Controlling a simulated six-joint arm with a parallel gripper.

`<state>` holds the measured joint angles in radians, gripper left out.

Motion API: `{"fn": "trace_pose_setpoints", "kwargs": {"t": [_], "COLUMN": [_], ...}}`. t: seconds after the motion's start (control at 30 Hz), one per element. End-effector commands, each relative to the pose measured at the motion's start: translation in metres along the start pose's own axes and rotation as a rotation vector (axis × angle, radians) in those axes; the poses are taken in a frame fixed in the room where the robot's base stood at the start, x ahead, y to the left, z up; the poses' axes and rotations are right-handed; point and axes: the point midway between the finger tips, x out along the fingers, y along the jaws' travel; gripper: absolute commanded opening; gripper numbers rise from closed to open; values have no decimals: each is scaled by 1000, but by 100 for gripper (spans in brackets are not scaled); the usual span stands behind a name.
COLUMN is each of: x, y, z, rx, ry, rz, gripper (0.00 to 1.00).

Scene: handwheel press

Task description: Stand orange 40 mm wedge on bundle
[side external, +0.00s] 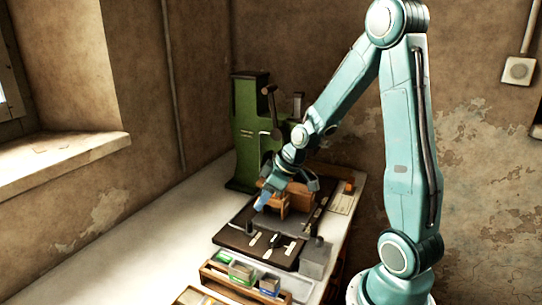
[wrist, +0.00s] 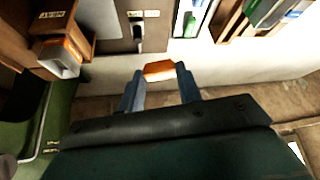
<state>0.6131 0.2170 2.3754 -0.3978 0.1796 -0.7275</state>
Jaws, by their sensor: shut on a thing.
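My gripper (wrist: 158,82) has its two blue fingers closed on the sides of an orange wedge (wrist: 159,69), which shows between the fingertips in the wrist view. In the side view my gripper (side external: 263,200) hangs above the dark work mat, in front of the green press; the wedge cannot be made out there. Brown wooden blocks (side external: 297,198) stand just behind and to the right of my gripper. In the wrist view, a brown labelled wooden piece (wrist: 54,23) is at the upper left, apart from the held wedge. I cannot tell which of these is the bundle.
The green press (side external: 246,130) stands at the back. The dark mat (side external: 236,238) carries several small tools. A wooden tray (side external: 222,281) with green and blue bins is in front, and a grey block (side external: 316,258) is at right. The pale bench (side external: 150,250) is clear on the left.

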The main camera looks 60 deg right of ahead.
Motion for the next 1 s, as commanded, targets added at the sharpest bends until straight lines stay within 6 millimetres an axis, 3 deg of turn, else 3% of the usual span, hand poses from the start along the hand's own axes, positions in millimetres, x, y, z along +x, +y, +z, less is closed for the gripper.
{"fn": "trace_pose_setpoints", "kwargs": {"t": [1.0], "x": [10], "y": [73], "z": [1], "rx": [895], "ry": [-3], "rz": [516], "gripper": [13]}}
